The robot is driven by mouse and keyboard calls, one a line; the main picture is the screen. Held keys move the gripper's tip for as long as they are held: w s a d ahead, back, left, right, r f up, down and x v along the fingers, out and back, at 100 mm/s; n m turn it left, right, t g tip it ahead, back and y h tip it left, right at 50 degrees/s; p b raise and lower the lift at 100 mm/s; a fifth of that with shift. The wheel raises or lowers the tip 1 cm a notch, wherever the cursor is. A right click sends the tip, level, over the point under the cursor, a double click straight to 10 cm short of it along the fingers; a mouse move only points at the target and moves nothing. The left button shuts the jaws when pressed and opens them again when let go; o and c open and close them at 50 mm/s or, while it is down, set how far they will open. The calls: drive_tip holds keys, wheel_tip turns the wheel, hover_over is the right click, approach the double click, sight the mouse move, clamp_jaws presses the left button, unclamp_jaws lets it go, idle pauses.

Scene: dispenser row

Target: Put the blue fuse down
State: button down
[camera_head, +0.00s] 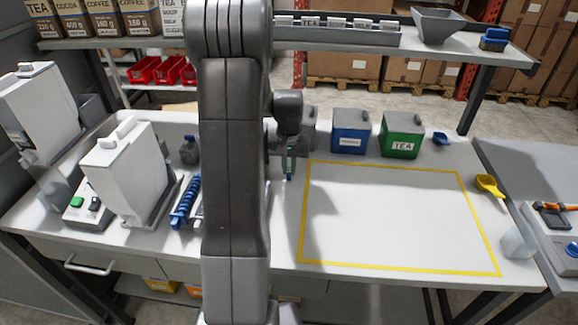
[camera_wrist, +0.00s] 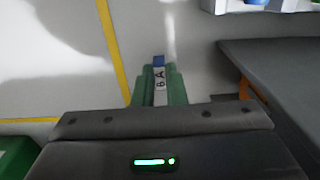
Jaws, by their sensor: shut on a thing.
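The blue fuse (camera_wrist: 159,62) is between the green fingers of my gripper (camera_wrist: 158,84) in the wrist view. Its blue end sticks out past the fingertips, and a pale band on it reads "6 A". In the head view, my gripper (camera_head: 289,168) points down over the white worktop, just left of the yellow-outlined area, and a small bit of blue shows at its tips. The rest of the fuse is hidden there. The fuse seems held above the worktop; the exact gap cannot be told.
The yellow-outlined area (camera_head: 395,215) is empty. Behind it stand a blue box (camera_head: 350,132) and a green TEA box (camera_head: 401,135). A yellow scoop (camera_head: 490,185) and a clear cup (camera_head: 517,242) are at right. White dispensers (camera_head: 125,172) and a blue coil (camera_head: 186,200) are at left.

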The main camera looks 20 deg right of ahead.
drive_tip(key=shift+f, duration=0.1)
drive_tip(key=c, duration=1.9)
unclamp_jaws()
drive_tip(key=shift+f, duration=0.1)
drive_tip(key=o, duration=0.4)
